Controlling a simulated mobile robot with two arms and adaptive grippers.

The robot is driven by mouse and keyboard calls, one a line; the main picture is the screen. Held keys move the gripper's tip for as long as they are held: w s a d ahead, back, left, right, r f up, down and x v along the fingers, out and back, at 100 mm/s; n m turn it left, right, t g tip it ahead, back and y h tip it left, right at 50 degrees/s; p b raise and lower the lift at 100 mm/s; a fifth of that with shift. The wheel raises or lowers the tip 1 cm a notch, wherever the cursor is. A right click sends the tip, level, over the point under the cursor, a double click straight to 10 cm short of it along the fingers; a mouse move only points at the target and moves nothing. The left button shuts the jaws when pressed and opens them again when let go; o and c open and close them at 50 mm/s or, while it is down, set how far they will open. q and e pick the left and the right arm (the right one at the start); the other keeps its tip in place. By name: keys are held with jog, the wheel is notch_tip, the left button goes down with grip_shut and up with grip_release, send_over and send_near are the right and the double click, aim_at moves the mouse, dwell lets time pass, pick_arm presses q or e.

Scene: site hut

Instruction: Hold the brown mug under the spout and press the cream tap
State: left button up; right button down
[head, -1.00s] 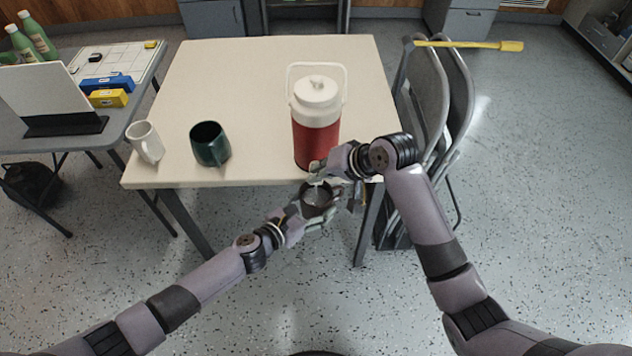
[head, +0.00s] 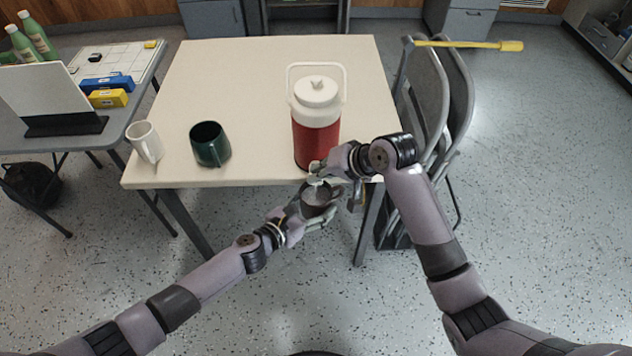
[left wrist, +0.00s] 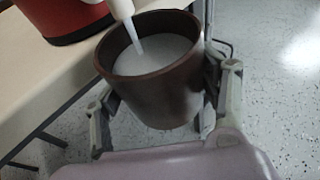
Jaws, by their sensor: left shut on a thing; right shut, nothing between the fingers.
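The brown mug (head: 316,208) is in my left gripper (head: 314,218), just off the table's front edge. The left wrist view shows the mug (left wrist: 160,98) roughly upright, my left gripper's fingers (left wrist: 158,118) on either side of it. The cream spout (left wrist: 122,9) hangs over its mouth; a pale stream runs into it, and pale liquid stands high inside. The red jug (head: 316,140) with white lid and handle stands at the table's front edge. My right gripper (head: 318,174) is shut and empty at the jug's low front, over the cream tap, which it mostly hides.
A dark green mug (head: 210,145) and a white mug (head: 146,143) stand on the cream table (head: 240,90) to the left. Grey folding chairs (head: 428,100) lean at the table's right side. A grey side table (head: 75,137) stands at the left. The floor in front is clear.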

pick_arm(q)
jog(key=shift+r, duration=0.1)
pick_arm(e)
jog(key=shift+r, duration=2.55)
jog(key=s+d+r, duration=0.5)
jog(key=s+d, duration=0.3)
pick_arm(q)
jog(key=shift+s, duration=0.1)
jog(key=s+p, duration=0.1)
jog(key=s, duration=0.7)
jog(key=shift+s+f, duration=0.2)
jog(key=shift+s, duration=0.2)
pick_arm(e)
jog(key=shift+r, duration=0.55)
